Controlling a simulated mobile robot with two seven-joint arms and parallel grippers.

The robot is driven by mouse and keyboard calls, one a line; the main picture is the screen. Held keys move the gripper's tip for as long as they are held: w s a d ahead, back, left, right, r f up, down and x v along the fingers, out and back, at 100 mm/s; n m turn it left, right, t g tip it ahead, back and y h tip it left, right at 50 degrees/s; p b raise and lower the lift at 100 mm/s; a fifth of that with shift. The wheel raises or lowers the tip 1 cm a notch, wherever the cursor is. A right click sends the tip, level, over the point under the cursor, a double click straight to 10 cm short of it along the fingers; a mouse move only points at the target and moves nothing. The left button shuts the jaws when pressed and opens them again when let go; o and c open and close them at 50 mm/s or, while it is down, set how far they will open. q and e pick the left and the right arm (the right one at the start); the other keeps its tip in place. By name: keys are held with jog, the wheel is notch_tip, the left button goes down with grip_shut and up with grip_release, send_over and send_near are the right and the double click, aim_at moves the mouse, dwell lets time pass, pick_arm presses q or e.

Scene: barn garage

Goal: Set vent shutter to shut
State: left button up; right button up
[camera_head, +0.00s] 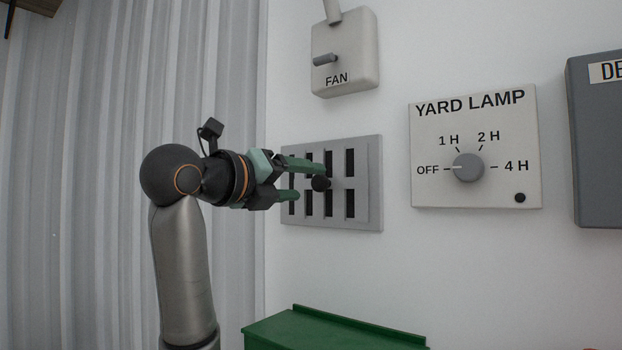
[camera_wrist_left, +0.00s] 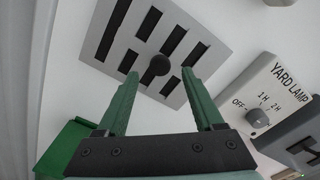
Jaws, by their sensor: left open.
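The vent shutter (camera_head: 367,184) is a grey slotted plate on the white wall, with dark open slots and a round black knob (camera_head: 320,183) near its middle. My left gripper (camera_head: 306,180) is in front of the left part of the plate and hides some slots. In the left wrist view the vent plate (camera_wrist_left: 215,48) lies ahead of the fingers. The black knob (camera_wrist_left: 158,65) shows between and slightly beyond the two green fingertips (camera_wrist_left: 160,76). The fingers are apart and hold nothing. I cannot tell whether they touch the knob. My right gripper is not in view.
A FAN switch box (camera_head: 345,55) is above the vent. A YARD LAMP timer dial (camera_head: 468,167) pointing to OFF is to its right, then a grey box (camera_head: 596,140). A green box (camera_head: 335,330) stands below. Corrugated metal wall (camera_head: 90,150) lies left.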

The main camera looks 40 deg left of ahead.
aim_at(317, 183)
pick_arm(q)
jog(key=shift+w+a, duration=0.2)
jog(key=shift+w, duration=1.4)
grip_shut()
